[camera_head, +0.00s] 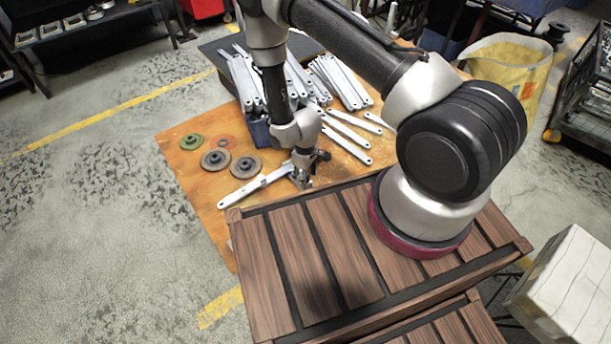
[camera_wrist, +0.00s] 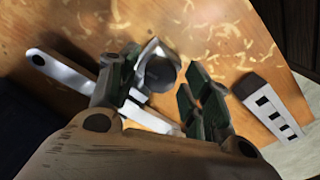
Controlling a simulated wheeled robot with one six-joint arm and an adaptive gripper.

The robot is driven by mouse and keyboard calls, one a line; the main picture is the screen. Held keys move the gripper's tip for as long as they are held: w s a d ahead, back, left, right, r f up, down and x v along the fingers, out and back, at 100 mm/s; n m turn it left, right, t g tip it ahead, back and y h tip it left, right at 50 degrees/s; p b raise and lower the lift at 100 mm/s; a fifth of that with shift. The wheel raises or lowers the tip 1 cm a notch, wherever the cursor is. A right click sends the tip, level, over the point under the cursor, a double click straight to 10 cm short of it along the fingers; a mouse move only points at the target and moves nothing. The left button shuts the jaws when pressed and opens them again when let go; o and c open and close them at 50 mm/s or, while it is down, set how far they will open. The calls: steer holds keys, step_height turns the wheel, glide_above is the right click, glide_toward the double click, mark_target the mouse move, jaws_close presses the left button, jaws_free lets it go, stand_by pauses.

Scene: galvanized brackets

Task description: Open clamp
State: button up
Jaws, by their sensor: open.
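My gripper (camera_head: 304,166) is low over the front part of the wooden table, at the right end of a galvanized bracket (camera_head: 252,187). In the wrist view my gripper (camera_wrist: 160,95) is open, with its dark green finger pads apart. A metal piece with a dark round knob (camera_wrist: 158,73), which looks like the clamp, shows between the fingers. I cannot tell whether the fingers touch it, or its exact state. The bracket (camera_wrist: 62,72) runs from the left under the fingers; part of it is hidden.
Several loose brackets (camera_head: 346,146) and a pile in a blue bin (camera_head: 258,131) lie behind my gripper. Grey discs (camera_head: 215,160) lie to the left. A slatted brown surface (camera_head: 310,275) is in front. A pale bar with black squares (camera_wrist: 276,112) shows at right in the wrist view.

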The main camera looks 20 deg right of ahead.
steer(key=m, duration=1.4)
steer(key=c, duration=0.9)
steer(key=shift+c, duration=0.2)
